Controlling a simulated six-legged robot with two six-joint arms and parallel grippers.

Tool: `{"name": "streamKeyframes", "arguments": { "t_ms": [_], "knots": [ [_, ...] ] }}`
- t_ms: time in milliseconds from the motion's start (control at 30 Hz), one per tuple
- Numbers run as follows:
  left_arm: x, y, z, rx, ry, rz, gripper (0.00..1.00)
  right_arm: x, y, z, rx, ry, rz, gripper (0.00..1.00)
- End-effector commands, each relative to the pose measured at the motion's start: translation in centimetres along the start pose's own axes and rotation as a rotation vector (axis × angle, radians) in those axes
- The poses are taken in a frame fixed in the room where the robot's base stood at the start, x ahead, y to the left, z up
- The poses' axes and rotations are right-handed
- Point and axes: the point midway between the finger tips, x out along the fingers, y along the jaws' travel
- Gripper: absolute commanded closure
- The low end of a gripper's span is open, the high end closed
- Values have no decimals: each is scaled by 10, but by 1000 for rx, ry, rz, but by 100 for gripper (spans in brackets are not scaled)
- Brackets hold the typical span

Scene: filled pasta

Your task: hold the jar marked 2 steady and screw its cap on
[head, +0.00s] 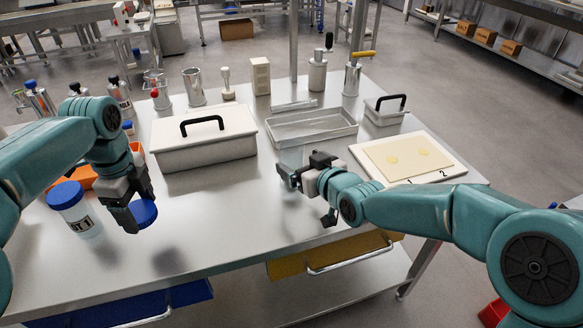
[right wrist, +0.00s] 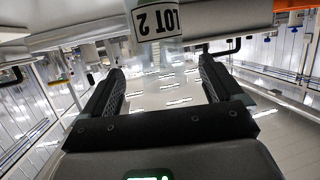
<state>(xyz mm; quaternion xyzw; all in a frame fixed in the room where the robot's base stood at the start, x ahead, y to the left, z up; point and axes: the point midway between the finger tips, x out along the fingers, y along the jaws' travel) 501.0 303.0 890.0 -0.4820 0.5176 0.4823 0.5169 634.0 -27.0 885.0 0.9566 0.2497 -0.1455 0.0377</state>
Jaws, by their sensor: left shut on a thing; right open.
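The jar marked 2 shows its "LOT 2" label upside down in the right wrist view (right wrist: 158,20), ahead of my right gripper (right wrist: 162,72). In the head view, a clear jar body (head: 292,154) stands just beyond the right gripper (head: 288,178), partly hidden by it; its label cannot be seen there. The right gripper is open, with nothing between its fingers. My left gripper (head: 134,208) is shut on a blue cap (head: 144,214), held over the table's front left area, apart from the jar.
A jar marked 1 (head: 76,214) with a blue lid stands left of my left gripper. A lidded white box (head: 205,148), a metal tray (head: 312,124) and a white board (head: 452,170) with dough lie behind. Yellow (head: 330,256) and blue (head: 130,308) drawers are below. The front middle tabletop is clear.

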Motion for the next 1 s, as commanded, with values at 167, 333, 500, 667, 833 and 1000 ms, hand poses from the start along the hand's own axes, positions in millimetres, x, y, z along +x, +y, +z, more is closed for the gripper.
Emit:
{"name": "streamKeyframes", "arguments": {
  "t_ms": [167, 333, 500, 667, 833, 1000],
  "knots": [
    [-1, 0, 0, 0, 0, 0, 55, 4, 0, -1, 0, 1, 0, 7],
    [-4, 0, 0, 0, 0, 0, 55, 31, -2, -3, 0, 1, -1, 7],
    [-5, 0, 0, 0, 0, 0, 55, 49, -1, -3, -1, 1, -1, 7],
    [-5, 0, 0, 0, 0, 0, 55, 52, -1, -3, -1, 1, 0, 7],
    [-5, 0, 0, 0, 0, 0, 55, 52, -1, -3, -1, 1, 0, 7],
    [-5, 0, 0, 0, 0, 0, 55, 51, -1, -3, 0, 1, 0, 46]
  ]
}}
